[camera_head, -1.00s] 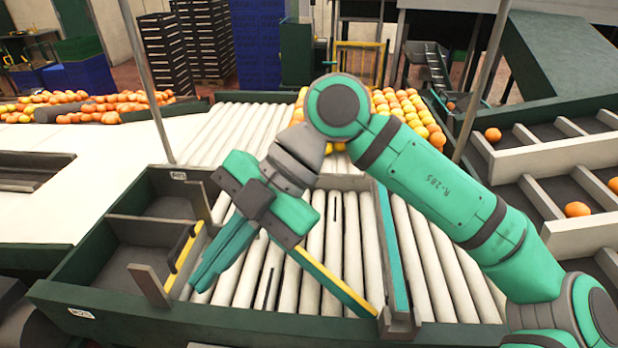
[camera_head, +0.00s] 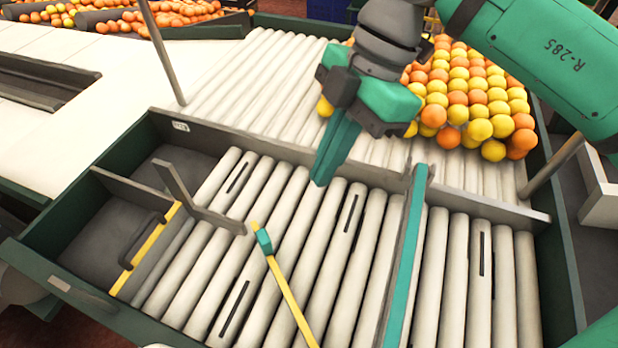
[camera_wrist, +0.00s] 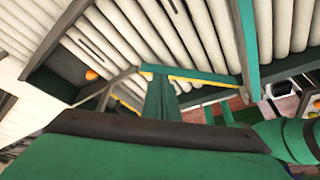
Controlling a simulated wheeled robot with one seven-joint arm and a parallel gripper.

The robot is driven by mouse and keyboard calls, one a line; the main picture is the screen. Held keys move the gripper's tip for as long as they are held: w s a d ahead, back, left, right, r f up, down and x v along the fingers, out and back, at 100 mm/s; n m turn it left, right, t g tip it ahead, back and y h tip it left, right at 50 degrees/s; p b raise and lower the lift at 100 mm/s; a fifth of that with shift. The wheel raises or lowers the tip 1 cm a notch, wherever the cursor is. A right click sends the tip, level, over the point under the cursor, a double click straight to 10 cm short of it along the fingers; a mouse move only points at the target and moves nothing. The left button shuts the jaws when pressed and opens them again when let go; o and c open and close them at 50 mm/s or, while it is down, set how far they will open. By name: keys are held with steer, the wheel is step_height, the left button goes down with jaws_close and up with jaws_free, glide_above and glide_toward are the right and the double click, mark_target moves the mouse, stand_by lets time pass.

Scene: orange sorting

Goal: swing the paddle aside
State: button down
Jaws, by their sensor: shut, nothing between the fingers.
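The paddle (camera_head: 288,292) is a thin yellow-topped bar over the white rollers. Its far end has a teal block (camera_head: 264,241), and its near end runs out of the bottom of the head view. My gripper (camera_head: 320,183) is shut and empty, with its teal fingers pointing down above the rollers. In the picture it is above and right of the paddle's far end, apart from it. In the wrist view, my fingers (camera_wrist: 160,98) reach toward a teal, yellow-edged bar (camera_wrist: 205,78); I cannot tell whether they touch it.
A grey bracket (camera_head: 200,208) stands left of the paddle, beside a yellow-edged bin wall (camera_head: 140,250). A teal-topped divider (camera_head: 405,260) stands to the right. Oranges and yellow fruit (camera_head: 470,95) crowd the far rollers. An orange (camera_wrist: 91,74) shows in the wrist view.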

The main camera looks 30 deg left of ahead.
steer(key=s+a+f, duration=0.3)
steer(key=s+f, duration=0.4)
steer(key=f, duration=0.1)
steer(key=shift+a+f, duration=0.15)
steer(key=shift+f, duration=0.2)
steer(key=shift+w, duration=0.1)
